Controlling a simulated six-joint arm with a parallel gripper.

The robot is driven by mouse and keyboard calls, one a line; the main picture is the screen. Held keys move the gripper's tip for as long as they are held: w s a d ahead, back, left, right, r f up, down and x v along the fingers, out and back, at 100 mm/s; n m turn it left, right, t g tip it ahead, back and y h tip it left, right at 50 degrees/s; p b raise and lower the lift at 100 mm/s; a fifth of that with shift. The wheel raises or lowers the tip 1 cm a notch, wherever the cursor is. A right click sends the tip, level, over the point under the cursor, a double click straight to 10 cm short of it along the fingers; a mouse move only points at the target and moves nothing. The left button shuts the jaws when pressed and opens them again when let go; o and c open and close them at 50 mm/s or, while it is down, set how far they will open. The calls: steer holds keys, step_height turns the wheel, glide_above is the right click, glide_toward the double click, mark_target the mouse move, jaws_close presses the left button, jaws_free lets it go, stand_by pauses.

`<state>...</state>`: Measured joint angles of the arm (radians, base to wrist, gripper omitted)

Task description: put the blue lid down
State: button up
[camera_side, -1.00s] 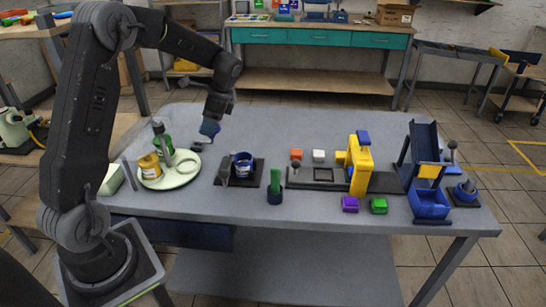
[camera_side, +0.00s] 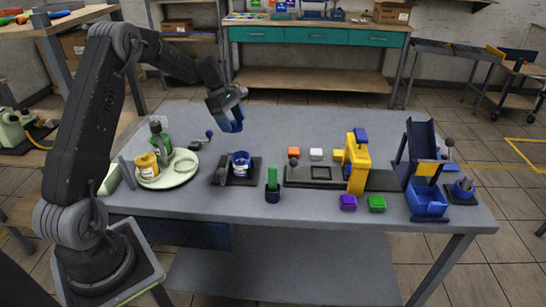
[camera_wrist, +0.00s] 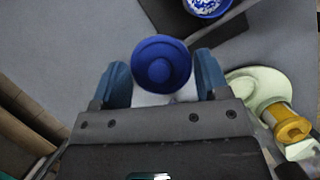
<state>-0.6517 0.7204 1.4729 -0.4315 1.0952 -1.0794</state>
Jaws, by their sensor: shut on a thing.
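The blue lid (camera_wrist: 162,65) is round with a raised centre and shows between the two blue fingertips in the wrist view. My gripper (camera_wrist: 163,82) is shut on it. In the side view my gripper (camera_side: 229,119) is in the air above the back part of the table, behind the blue jar. The lid cannot be told from the blue fingertips there. The blue jar (camera_side: 241,164) stands without a lid on a black holder (camera_side: 225,178). Its blue-and-white top shows at the upper edge of the wrist view (camera_wrist: 207,5).
A pale round tray (camera_side: 180,180) holds a yellow jar (camera_side: 147,165) and a green bottle (camera_side: 160,140). A dark-handled tool (camera_side: 202,139) lies behind it. A green-handled item (camera_side: 272,182) and a yellow press (camera_side: 358,165) stand to the right. The grey table (camera_side: 290,122) is clear at the back.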

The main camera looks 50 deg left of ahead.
steer(key=n, duration=0.1)
steer(key=w+n+t, duration=0.1)
steer(key=n, duration=0.2)
steer(key=shift+w+a+f+y, duration=0.2)
steer(key=shift+a+y, duration=0.1)
steer(key=shift+y, duration=0.1)
steer(key=shift+w+d+f+n, duration=0.1)
steer(key=shift+f+n, duration=0.05)
steer(key=shift+n, duration=0.15)
glide_above(275, 156)
steer(key=s, duration=0.1)
steer(key=f, duration=0.6)
steer(key=shift+a+f, duration=0.35)
steer(key=shift+f, duration=2.05)
steer(key=shift+f, duration=0.15)
steer(key=o, duration=0.9)
